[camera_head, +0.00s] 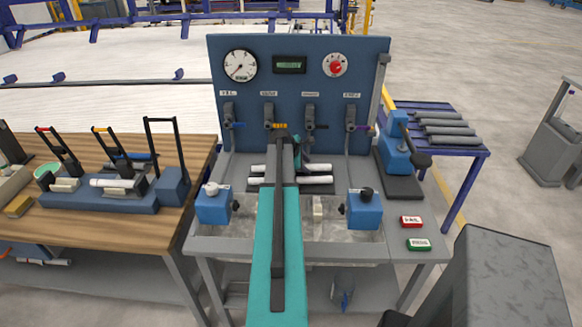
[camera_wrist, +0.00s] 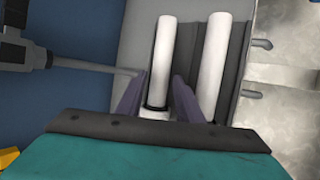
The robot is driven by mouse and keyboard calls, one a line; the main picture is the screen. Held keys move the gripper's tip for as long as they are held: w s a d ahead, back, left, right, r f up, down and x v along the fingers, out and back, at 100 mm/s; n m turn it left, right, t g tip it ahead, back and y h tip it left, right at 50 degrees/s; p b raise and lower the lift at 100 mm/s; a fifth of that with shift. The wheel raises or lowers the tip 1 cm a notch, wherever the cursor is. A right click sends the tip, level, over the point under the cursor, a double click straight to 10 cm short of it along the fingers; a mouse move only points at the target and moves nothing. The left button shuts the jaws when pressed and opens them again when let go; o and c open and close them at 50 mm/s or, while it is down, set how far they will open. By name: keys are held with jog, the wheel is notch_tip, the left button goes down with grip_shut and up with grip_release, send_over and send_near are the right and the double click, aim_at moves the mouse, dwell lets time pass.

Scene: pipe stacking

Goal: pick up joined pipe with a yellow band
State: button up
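Two white pipes lie side by side in a dark holder at the centre of the test bench. In the head view, the rear pipe (camera_head: 259,168) and the front pipe (camera_head: 318,180) are partly hidden by my arm. In the wrist view they are the left pipe (camera_wrist: 163,60) and the right pipe (camera_wrist: 215,70). The left pipe has a dark ring near its lower end; no yellow band shows on either. My gripper (camera_wrist: 160,76) has its fingers apart, one on each side of the left pipe, with narrow gaps showing. I cannot tell whether the fingers touch it.
A blue panel (camera_head: 300,75) with gauges and valves stands behind; one valve has a yellow part (camera_head: 280,126). Blue clamps (camera_head: 212,205) (camera_head: 365,210) flank the bench front. A wooden table (camera_head: 100,215) is left; a rack with grey pipes (camera_head: 445,130) is right.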

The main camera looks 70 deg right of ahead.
jog(key=shift+x, duration=1)
jog(key=shift+c, duration=0.6)
grip_shut()
